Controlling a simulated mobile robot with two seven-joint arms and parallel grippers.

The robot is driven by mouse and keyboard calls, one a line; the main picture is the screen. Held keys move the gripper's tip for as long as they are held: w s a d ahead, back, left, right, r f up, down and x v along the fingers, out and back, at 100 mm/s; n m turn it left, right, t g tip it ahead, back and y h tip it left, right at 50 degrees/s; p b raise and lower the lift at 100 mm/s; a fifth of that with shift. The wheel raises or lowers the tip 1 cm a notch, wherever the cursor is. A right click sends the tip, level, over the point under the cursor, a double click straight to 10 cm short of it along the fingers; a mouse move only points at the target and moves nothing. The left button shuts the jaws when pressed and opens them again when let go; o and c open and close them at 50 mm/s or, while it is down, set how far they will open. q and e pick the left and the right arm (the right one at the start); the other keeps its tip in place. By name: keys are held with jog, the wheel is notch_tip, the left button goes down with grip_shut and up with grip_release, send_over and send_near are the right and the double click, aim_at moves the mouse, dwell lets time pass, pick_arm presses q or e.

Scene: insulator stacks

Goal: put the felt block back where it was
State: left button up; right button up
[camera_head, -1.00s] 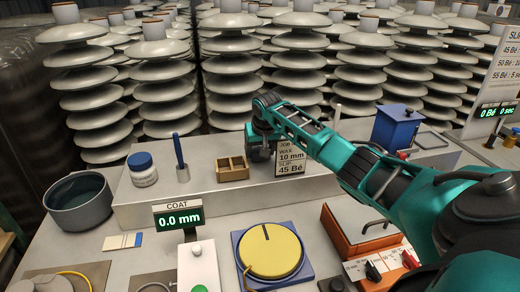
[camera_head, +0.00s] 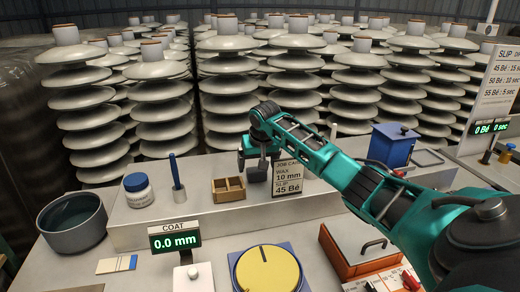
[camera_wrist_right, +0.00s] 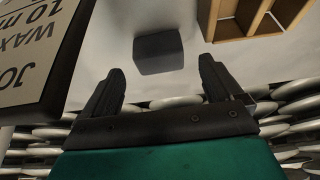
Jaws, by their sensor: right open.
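The felt block (camera_head: 257,173), a small dark grey block, sits on the raised grey ledge between the wooden box and the job card. It also shows in the right wrist view (camera_wrist_right: 158,52), resting alone on the pale ledge surface. My right gripper (camera_head: 259,158) is open just above the block. In the right wrist view, its two dark fingers (camera_wrist_right: 162,75) are spread, with the block just past their tips and clear of both. My left gripper is in neither view.
A two-compartment wooden box (camera_head: 228,189) stands left of the block. The job card (camera_head: 288,178) stands close on its right. A blue box (camera_head: 391,146), a white jar (camera_head: 139,188) and a pen in a holder (camera_head: 177,180) share the ledge. Insulator stacks (camera_head: 296,75) fill the back.

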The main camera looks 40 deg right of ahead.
jog(key=v, duration=0.8)
jog(key=shift+r, duration=0.3)
jog(key=shift+s+a+f, duration=0.1)
jog(key=shift+s+a, duration=0.05)
